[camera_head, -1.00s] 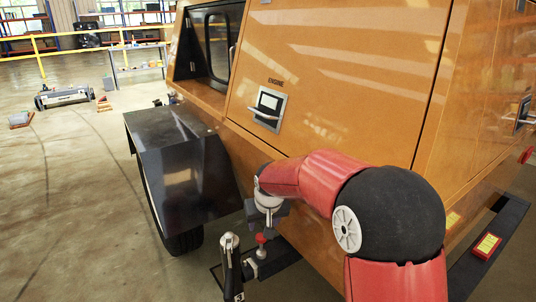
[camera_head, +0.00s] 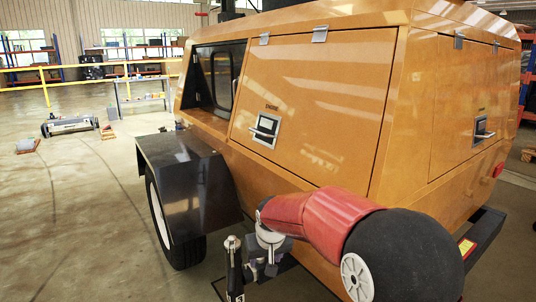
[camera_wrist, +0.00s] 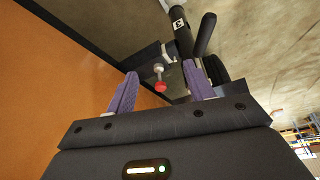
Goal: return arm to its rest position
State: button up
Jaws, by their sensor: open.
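My gripper (camera_wrist: 160,88) shows in the wrist view with two purple fingers apart and nothing held between them. Beyond the fingers, a red knob on a metal stem (camera_wrist: 160,86) shows in the gap; I cannot tell its distance. My red and black arm (camera_head: 325,218) reaches across the lower right of the head view, bent at a large black joint. Its wrist end (camera_head: 268,238) is low, in front of the light tower's orange body (camera_head: 310,95). The fingers cannot be made out in the head view.
A black post with a handle (camera_head: 234,268) stands just left of my wrist; it also shows in the wrist view (camera_wrist: 182,28). The tower's black fender (camera_head: 190,180) and wheel (camera_head: 165,225) are further left. Open floor (camera_head: 75,220) lies to the left.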

jog(key=s+d+r+m, duration=0.1)
jog(key=s+d+r, duration=0.25)
jog(key=s, duration=0.35)
jog(key=s+d+r+t+h, duration=0.1)
jog(key=s+d+r, duration=0.2)
jog(key=s+d, duration=0.3)
jog(key=s+d+r+m, duration=0.1)
jog(key=s+d+r, duration=0.3)
jog(key=s, duration=0.4)
jog(key=s+d+f+m, duration=0.1)
jog(key=s+d+f, duration=0.1)
jog(key=s, duration=0.7)
jog(key=shift+s+d+f, duration=0.2)
jog(key=shift+s+d, duration=0.05)
jog(key=shift+s, duration=0.1)
